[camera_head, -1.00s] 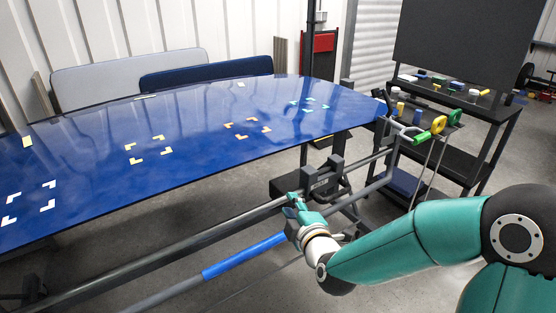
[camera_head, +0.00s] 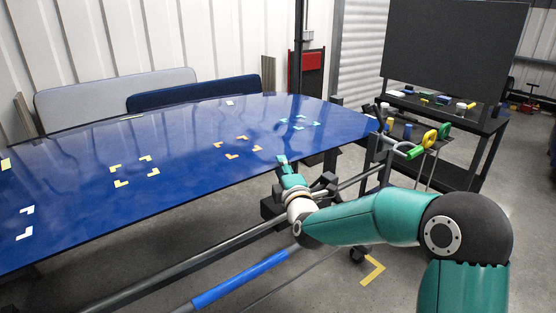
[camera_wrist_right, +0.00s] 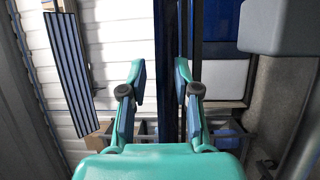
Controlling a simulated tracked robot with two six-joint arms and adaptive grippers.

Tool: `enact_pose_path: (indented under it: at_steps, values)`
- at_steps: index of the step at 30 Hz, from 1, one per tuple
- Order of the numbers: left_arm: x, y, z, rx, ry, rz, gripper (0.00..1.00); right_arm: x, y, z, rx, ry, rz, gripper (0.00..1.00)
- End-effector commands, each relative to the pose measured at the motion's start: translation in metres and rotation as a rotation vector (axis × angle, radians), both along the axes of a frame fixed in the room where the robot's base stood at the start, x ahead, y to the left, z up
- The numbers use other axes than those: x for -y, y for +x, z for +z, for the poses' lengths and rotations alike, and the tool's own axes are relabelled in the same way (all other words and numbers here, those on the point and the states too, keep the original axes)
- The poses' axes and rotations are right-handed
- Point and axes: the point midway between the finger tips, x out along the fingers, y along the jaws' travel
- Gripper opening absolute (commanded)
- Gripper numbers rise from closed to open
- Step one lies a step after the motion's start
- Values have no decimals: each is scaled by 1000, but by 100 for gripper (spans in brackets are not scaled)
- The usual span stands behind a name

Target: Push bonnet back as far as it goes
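The bonnet is a large glossy blue panel (camera_head: 190,160) lying nearly flat on a stand in the head view, with white, yellow, orange and teal corner marks on it. My right gripper (camera_head: 284,164) is at the bonnet's near edge, right of the middle, with its fingertips pointing up and overlapping the edge in the picture. In the right wrist view my right gripper (camera_wrist_right: 160,74) has its two fingers apart, with a dark blue strip visible between and beyond them. I cannot tell whether a finger touches the bonnet. My left gripper is not in view.
A grey bar with a blue sleeve (camera_head: 240,279) runs below the near edge. A tool trolley (camera_head: 450,174) with tape rolls stands at the right. Grey and navy padded panels (camera_head: 115,90) lean at the wall behind. A yellow mark (camera_head: 373,270) is on the floor.

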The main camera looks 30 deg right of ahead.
Motion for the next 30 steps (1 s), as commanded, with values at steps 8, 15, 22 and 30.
enact_pose_path:
  at_steps: [8,15,22,30]
  values:
    - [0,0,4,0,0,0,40,12,33,1,0,0,-2,31]
    - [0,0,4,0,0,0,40,14,39,1,-1,0,-1,31]
    - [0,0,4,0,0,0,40,14,39,1,-1,0,-2,21]
    - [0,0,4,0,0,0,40,14,39,1,0,0,-2,0]
